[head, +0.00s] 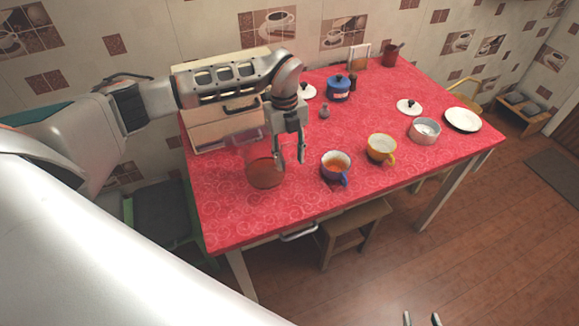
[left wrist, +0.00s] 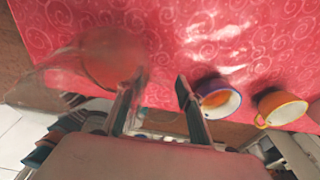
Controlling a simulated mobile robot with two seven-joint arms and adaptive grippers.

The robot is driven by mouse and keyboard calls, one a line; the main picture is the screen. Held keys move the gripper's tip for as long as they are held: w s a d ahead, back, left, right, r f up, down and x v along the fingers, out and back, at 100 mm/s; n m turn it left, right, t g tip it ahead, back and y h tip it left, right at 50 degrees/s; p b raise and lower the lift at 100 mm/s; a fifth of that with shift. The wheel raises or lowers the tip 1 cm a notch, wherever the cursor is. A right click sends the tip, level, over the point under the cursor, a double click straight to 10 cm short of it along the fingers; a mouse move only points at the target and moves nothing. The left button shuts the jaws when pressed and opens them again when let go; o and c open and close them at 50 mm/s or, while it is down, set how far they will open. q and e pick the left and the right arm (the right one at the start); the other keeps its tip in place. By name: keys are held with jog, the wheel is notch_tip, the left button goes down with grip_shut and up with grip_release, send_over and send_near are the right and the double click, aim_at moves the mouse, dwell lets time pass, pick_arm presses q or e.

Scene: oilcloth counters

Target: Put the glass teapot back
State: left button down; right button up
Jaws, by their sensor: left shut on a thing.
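The glass teapot (head: 265,173), see-through with brownish tea in it, is at the near left part of the red table (head: 225,215). My left gripper (head: 290,163) points down at the teapot's right side and is shut on it, seemingly at the handle. I cannot tell whether its base touches the cloth. In the left wrist view the teapot (left wrist: 112,58) is blurred, left of the fingers. My right gripper (head: 422,320) shows only its fingertips at the bottom edge, apart and empty, away from the table.
A wooden box (head: 215,130) stands behind the teapot. A blue pot (head: 339,88) is further back. A stool (head: 352,230) is in front.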

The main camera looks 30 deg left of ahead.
pick_arm(q)
jog(key=shift+f, duration=2.1)
jog(key=shift+f, duration=0.15)
jog(key=c, duration=1.4)
grip_release()
jog(key=shift+o, duration=0.2)
notch_tip(320, 180, up, 12)
jog(key=w+a, duration=0.1)
jog(key=shift+a, duration=0.2)
